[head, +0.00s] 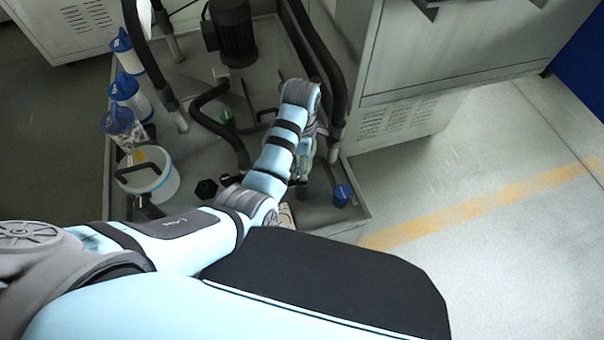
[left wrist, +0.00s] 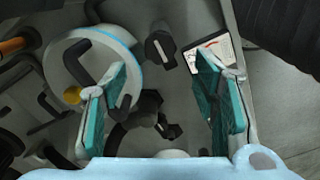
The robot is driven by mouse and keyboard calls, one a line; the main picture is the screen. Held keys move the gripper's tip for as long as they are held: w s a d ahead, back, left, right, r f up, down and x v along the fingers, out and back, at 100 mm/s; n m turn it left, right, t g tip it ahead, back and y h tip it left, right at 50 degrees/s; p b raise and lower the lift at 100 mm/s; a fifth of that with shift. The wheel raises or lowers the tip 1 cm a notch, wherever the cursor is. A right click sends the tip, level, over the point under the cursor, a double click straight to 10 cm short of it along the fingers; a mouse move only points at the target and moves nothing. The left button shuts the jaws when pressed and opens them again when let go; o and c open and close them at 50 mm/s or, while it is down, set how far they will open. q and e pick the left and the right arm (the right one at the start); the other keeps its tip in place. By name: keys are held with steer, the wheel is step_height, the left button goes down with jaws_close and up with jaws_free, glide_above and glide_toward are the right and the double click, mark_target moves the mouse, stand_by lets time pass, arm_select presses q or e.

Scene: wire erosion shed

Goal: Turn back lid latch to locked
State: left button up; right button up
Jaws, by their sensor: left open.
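My left arm reaches in from the left of the head view over a grey tank top (head: 255,90). Its gripper (head: 303,170) is mostly hidden there behind the arm's last links. In the left wrist view the left gripper (left wrist: 164,75) is open, its two teal-padded fingers wide apart, with nothing held. A dark handle-like fitting (left wrist: 150,112) shows between and below the fingertips. A black knob (left wrist: 160,47) lies beyond the fingertips. I cannot tell which of these, if either, is the back lid latch, nor its setting. My right gripper is not in view.
A white bucket with a blue rim (head: 165,187) stands at left, beside several blue-capped filters (head: 128,90). A motor (head: 236,35) and thick black hoses (head: 325,70) rise behind. A blue cap (head: 341,194) sits near the tank's right corner. Floor at right is clear.

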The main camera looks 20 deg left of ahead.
mark_target(298, 179)
arm_select(q)
step_height(298, 179, down, 7)
steer(key=shift+d+b, duration=0.1)
steer(key=shift+b, duration=0.75)
steer(key=c, duration=1.2)
steer(key=shift+o, duration=0.2)
steer(key=shift+r, duration=0.1)
